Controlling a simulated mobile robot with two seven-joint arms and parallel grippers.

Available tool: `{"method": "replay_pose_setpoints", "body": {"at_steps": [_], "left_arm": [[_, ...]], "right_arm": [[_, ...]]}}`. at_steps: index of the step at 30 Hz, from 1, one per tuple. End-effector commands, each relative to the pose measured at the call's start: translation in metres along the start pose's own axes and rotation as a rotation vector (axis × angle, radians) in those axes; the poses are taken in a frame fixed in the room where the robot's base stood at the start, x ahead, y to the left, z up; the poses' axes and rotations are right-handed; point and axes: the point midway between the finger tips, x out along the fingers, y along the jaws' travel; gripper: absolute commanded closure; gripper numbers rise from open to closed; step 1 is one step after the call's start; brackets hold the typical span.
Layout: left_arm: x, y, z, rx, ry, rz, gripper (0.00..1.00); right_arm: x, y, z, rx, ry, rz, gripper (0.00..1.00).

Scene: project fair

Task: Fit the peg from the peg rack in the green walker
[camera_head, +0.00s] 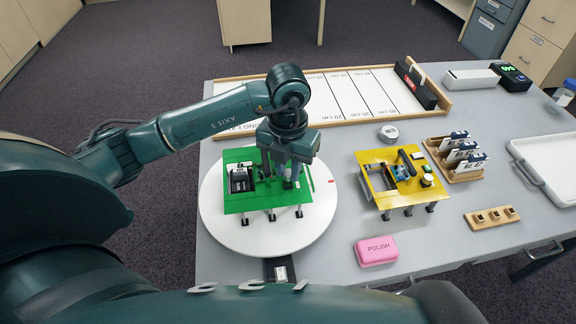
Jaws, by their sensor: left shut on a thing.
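The green walker (236,201), a green plate on short dark legs, stands on a round white turntable (225,236). A black box-shaped part (241,179) sits on its left half. My left gripper (290,182) points down over the right half of the green plate. It is shut on the peg, which is mostly hidden by the fingers; I cannot tell whether its tip is in a hole. The peg rack (492,218), a small wooden block with square sockets, lies at the right near the table's front edge. My right gripper is not in view.
A yellow walker (375,158) stands right of the turntable. A pink polish block (376,251) lies in front of it. A marked white board (345,98) lies behind.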

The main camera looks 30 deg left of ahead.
Motion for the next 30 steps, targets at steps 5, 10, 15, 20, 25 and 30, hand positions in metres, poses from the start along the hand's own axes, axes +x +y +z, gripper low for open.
{"method": "replay_pose_setpoints", "body": {"at_steps": [5,10,15,20,25,30], "left_arm": [[0.0,0.0,0.0,0.0,0.0,0.0,1.0],[0.0,0.0,0.0,0.0,0.0,0.0,1.0],[0.003,0.0,0.0,0.0,0.0,0.0,1.0],[0.007,0.0,0.0,0.0,0.0,0.0,1.0],[0.009,0.0,0.0,0.0,0.0,0.0,1.0],[0.009,0.0,0.0,0.0,0.0,0.0,1.0]], "right_arm": [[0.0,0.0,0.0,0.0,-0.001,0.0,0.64],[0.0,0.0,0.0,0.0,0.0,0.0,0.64],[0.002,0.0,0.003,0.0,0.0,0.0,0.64],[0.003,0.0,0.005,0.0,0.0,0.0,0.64],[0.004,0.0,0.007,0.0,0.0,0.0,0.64],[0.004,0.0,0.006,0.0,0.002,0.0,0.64]]}}
